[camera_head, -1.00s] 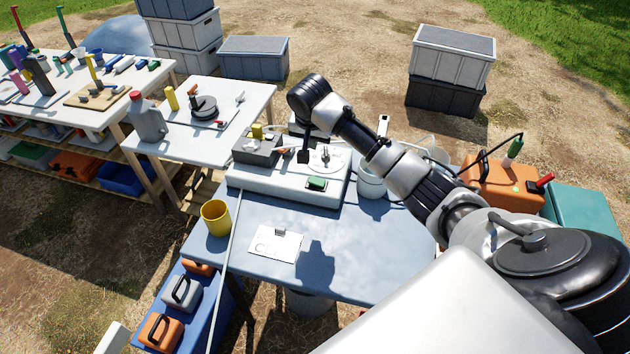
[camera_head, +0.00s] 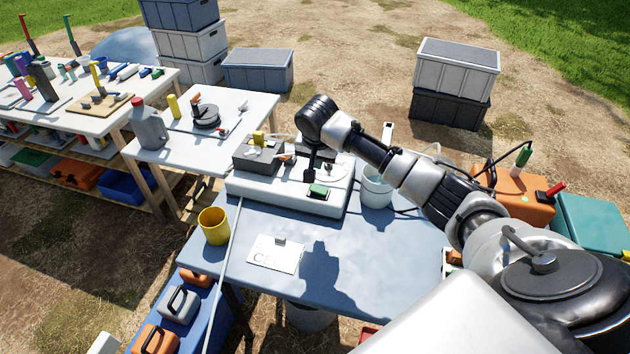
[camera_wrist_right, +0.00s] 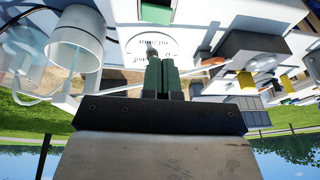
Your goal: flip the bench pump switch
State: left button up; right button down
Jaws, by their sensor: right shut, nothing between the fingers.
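The bench pump unit (camera_head: 290,196) is a white box at the back of the blue-grey table. A green switch-like block (camera_head: 318,190) sits on its front right; a green block also shows at the top of the right wrist view (camera_wrist_right: 157,12). My right gripper (camera_head: 310,178) points down over the unit, just behind the green block in the head view. In the right wrist view its fingers (camera_wrist_right: 162,64) are together with nothing between them. Whether they touch the unit is unclear. A round white dial (camera_wrist_right: 140,42) lies near the fingertips. My left gripper is out of view.
A white container (camera_head: 377,190) stands right of the unit. A yellow cup (camera_head: 213,226) and a white card (camera_head: 275,254) rest on the blue-grey table (camera_head: 355,235). A grey box (camera_head: 258,154) sits on the unit's left. The table front is mostly clear.

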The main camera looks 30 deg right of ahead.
aim_at(315, 187)
jog(key=x, duration=0.6)
jog(key=a+x, duration=0.1)
jog(key=x, duration=0.2)
jog(key=shift+s+f, duration=0.1)
jog(key=shift+f, duration=0.4)
jog(key=shift+a+f+g+h+p, duration=0.15)
jog(key=shift+f+g+h+p, duration=0.1)
jog(key=shift+g+h+p, duration=0.1)
jog(key=shift+s+d+r+p, duration=0.2)
jog(key=shift+s+d+p, duration=0.25)
jog(key=shift+p, duration=0.45)
jog(key=shift+d+f, duration=0.1)
jog(key=shift+d, duration=0.1)
